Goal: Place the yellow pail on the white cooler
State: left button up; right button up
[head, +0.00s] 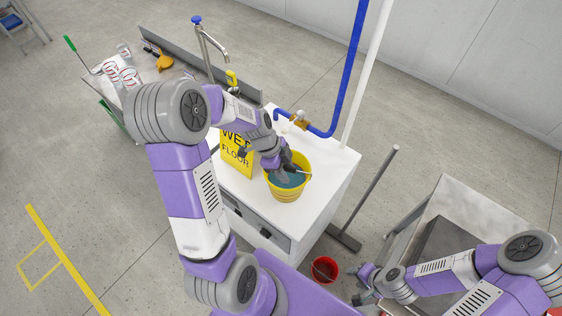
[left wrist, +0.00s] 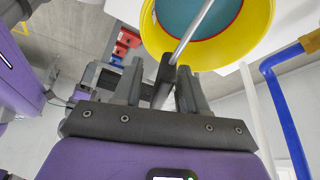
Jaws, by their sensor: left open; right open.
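The yellow pail (head: 287,193) appears to stand upright on the white top of a boxy unit (head: 330,160) with a grey front, possibly the white cooler. It holds blue-green liquid; the left wrist view shows its rim and inside (left wrist: 258,40). My left gripper (head: 288,170) is open over the pail's opening. In the left wrist view a thin metal bar, apparently the pail's handle, runs down to the open fingers (left wrist: 176,88); I cannot tell if it touches them. My right gripper (head: 362,287) is open and empty, low at the right, near the red bucket.
A yellow wet-floor sign (head: 236,152) stands left of the pail. A blue pipe (head: 352,60) and white pipe rise behind it. A long-handled floor tool (head: 372,190), red bucket (head: 325,268) and grey metal table (head: 480,205) are at the right. Open floor lies left.

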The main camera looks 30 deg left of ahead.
pick_arm(q)
jog(key=v, duration=1.2)
jog(key=shift+s+d+r, duration=0.1)
pick_arm(e)
jog(key=shift+s, duration=0.1)
